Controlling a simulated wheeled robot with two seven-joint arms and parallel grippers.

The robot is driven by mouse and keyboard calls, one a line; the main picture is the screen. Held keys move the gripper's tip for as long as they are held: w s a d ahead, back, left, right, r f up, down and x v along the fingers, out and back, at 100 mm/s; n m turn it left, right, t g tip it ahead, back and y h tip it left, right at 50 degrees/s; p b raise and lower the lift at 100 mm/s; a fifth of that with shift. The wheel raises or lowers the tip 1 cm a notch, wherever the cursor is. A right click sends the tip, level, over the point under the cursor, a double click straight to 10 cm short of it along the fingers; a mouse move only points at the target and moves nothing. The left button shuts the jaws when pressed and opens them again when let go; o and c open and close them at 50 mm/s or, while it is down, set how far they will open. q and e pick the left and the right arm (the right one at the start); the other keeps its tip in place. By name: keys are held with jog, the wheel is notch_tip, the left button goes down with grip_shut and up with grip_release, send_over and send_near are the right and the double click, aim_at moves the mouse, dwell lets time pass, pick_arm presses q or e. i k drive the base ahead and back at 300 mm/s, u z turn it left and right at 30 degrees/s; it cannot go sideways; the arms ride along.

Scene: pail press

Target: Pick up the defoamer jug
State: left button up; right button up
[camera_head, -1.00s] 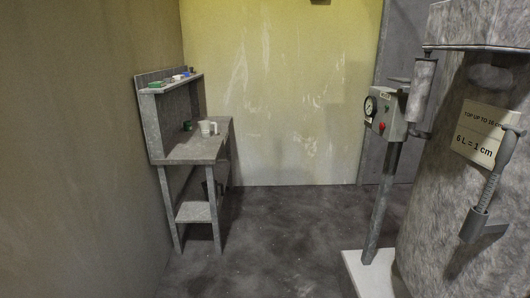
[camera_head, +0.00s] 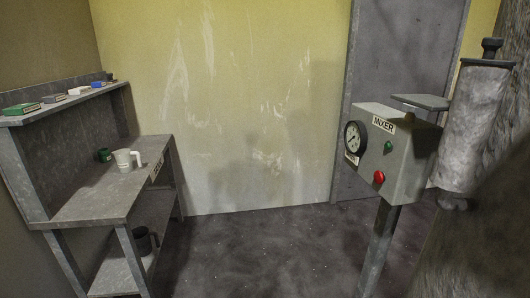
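A pale jug (camera_head: 124,160) with a handle on its right stands upright on the workbench top (camera_head: 90,205) at the left. A dark jug or pot (camera_head: 142,241) stands on the bench's lower shelf, partly in shadow. I read no defoamer label on either one, so I cannot tell which is the defoamer jug. Neither of my grippers is in view.
A small green container (camera_head: 104,155) stands left of the pale jug. Small boxes (camera_head: 52,98) lie on the upper shelf. A mixer control box (camera_head: 398,150) with gauge and buttons stands on a post at the right. The floor (camera_head: 260,255) between is clear.

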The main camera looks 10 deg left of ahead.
aim_at(124, 158)
jog(key=u, duration=0.4)
jog(key=i, duration=1.1)
jog(key=u, duration=1.45)
jog(key=i, duration=0.65)
jog(key=u, duration=0.6)
